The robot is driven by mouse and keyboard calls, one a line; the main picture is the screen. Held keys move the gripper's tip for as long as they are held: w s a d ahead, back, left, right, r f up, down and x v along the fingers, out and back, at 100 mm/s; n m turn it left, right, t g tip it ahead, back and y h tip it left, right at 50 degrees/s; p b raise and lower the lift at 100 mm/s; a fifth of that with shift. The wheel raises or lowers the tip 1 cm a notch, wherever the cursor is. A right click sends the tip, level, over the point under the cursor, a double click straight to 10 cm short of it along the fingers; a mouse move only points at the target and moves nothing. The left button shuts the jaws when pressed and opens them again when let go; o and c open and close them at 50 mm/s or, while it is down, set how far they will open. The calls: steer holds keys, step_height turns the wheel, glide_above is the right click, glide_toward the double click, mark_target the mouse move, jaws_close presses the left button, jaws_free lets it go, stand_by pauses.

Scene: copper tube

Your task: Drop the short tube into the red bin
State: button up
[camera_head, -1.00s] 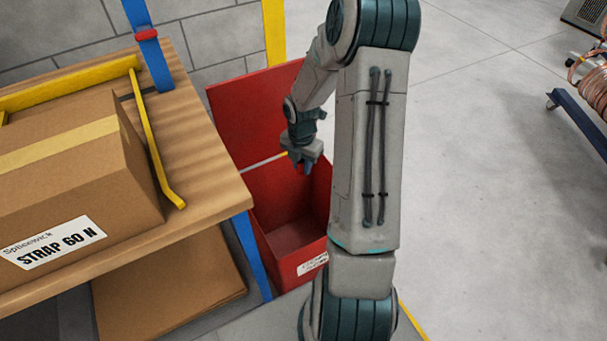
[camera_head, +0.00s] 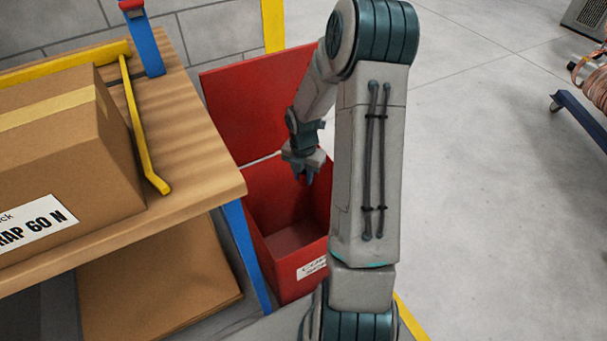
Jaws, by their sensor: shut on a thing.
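The red bin (camera_head: 272,207) stands on the floor beyond the table's right end, its red lid raised at the back. Its inside looks empty where I can see it; my arm covers its right part. My gripper (camera_head: 304,180) points down over the bin's opening, around rim height. Its jaws are shut on the short tube, but I cannot make the tube out clearly between the fingers.
A wooden table (camera_head: 208,180) with blue legs holds a taped cardboard box (camera_head: 60,150) and a yellow bar at left, close to the bin. A blue cart with copper coils (camera_head: 592,85) stands far right.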

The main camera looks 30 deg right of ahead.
mark_target(304, 171)
steer(key=o, duration=1.1)
steer(key=shift+c, duration=0.2)
step_height(304, 171, up, 14)
steer(key=p, duration=0.4)
steer(key=shift+f, duration=0.1)
